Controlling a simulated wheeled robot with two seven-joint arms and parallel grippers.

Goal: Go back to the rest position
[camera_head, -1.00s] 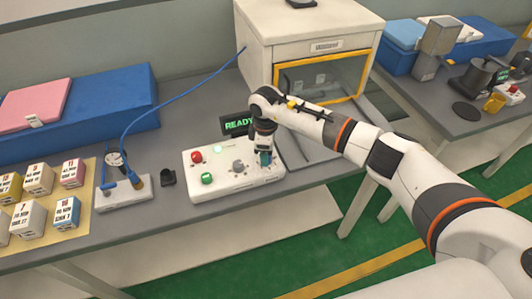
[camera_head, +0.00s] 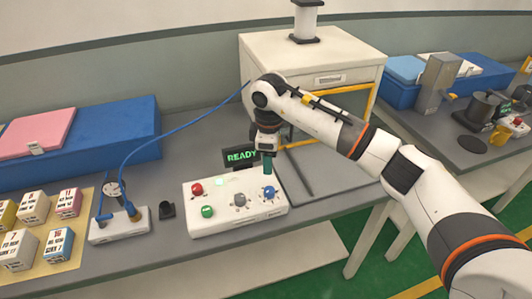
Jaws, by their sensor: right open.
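My right gripper (camera_head: 267,162) is above the right end of a white control box (camera_head: 222,217), pointing down and apart from it. A blue knob (camera_head: 269,191) on the box shows just below the gripper. The box also carries a red button (camera_head: 197,189), a green button (camera_head: 208,211) and a grey knob (camera_head: 239,200). A small display (camera_head: 241,156) behind the box reads READY in green. The gripper's fingers are small in this view, and I see nothing held. My left gripper is not in view.
A white cabinet (camera_head: 288,62) with a yellow-framed front stands behind my right arm. A gauge stand (camera_head: 118,224) with a blue hose, labelled cubes (camera_head: 58,244) and blue cases (camera_head: 115,124) are at left. Another table with equipment (camera_head: 484,106) is at right.

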